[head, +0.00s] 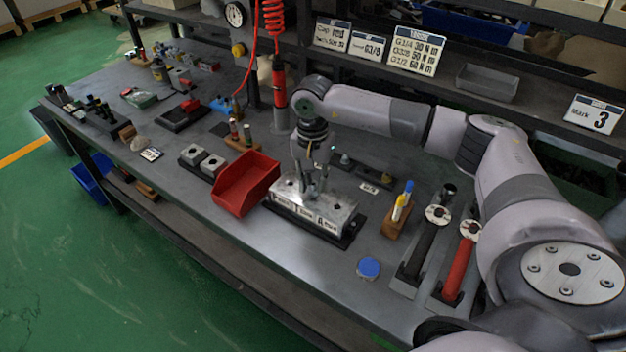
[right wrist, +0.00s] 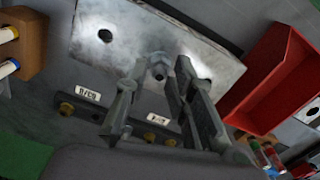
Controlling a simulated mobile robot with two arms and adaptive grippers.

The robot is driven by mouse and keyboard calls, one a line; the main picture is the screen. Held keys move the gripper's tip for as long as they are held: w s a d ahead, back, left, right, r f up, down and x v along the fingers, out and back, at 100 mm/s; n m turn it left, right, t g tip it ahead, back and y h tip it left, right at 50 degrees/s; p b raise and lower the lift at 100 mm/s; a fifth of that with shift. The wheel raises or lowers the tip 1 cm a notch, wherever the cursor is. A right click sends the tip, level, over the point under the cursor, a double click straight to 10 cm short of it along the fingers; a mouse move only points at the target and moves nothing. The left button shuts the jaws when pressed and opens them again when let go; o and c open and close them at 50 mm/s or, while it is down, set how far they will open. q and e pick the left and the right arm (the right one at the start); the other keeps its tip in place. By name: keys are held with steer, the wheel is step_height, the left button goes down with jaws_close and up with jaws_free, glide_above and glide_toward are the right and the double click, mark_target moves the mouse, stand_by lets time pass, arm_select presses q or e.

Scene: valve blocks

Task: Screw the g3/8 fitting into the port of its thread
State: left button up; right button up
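The metal valve block (head: 338,217) stands in a black base on the bench. In the right wrist view its top face (right wrist: 130,20) has a round open port at each end. A grey hex fitting (right wrist: 158,68) stands at the middle port between them; how deep it sits cannot be told. My right gripper (head: 314,180) points down over the block. In the right wrist view its fingertips (right wrist: 162,66) are on either side of the fitting, and a gap shows beside it, so the fingers look open. My left gripper is not in view.
A red bin (head: 246,184) stands left of the block. A dark fitting rack (right wrist: 128,122) lies behind it. A wooden marker holder (head: 396,220), a blue cap (head: 368,268) and red and black handled tools (head: 461,268) are to the right. Signs stand on the shelf behind.

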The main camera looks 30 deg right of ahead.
steer(key=shift+n, duration=1)
steer(key=shift+s, duration=0.1)
steer(key=shift+c, duration=0.5)
jaws_close()
